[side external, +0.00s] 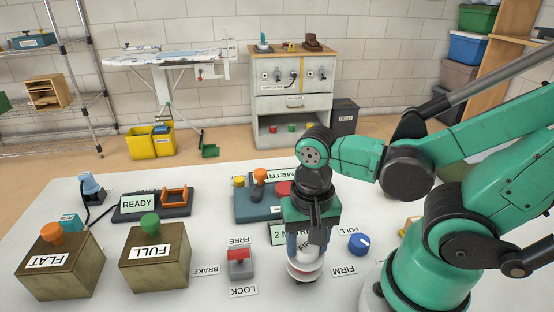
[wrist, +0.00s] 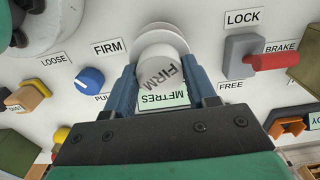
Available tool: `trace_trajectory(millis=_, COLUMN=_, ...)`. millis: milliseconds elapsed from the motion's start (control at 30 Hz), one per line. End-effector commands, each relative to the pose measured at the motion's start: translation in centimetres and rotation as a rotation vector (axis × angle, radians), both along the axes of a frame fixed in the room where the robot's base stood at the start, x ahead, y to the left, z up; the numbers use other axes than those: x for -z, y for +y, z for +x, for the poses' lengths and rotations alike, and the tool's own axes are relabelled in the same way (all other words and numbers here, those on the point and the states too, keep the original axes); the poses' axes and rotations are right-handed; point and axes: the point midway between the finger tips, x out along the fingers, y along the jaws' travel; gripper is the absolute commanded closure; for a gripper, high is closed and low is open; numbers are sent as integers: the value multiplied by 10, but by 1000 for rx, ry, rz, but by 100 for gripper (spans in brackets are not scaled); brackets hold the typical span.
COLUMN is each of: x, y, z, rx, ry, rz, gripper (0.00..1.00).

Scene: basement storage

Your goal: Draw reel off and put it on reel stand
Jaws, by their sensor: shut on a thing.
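In the side view the white piece (side external: 304,269) sits low between the fingers, with a reddish band and a dark part beneath. Whether it touches the table is unclear. A 2 METRES sign stands right behind my gripper, partly covered. I cannot make out which object is the reel stand.
A red lever (side external: 240,256) with FREE, BRAKE and LOCK labels is left of my gripper. A blue knob (side external: 359,243) is to the right. FULL (side external: 155,258) and FLAT (side external: 60,266) boxes stand at left, with a READY sign (side external: 138,203) behind.

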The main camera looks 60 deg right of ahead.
Motion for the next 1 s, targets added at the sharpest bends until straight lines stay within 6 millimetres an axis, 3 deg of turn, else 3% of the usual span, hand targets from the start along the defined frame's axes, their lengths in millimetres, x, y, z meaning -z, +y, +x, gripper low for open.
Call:
trace_trajectory(millis=67, x=2, y=0, z=0, rx=0, ry=0, rz=0, gripper=100)
trace_trajectory(millis=100, x=2, y=0, z=0, rx=0, ry=0, rz=0, gripper=41)
trace_trajectory(millis=200, x=2, y=0, z=0, rx=0, ry=0, rz=0, gripper=13)
trace_trajectory(millis=633, x=-2, y=0, z=0, rx=0, ry=0, rz=0, gripper=13)
trace_trajectory(millis=1000, x=-35, y=0, z=0, rx=0, ry=0, rz=0, gripper=13)
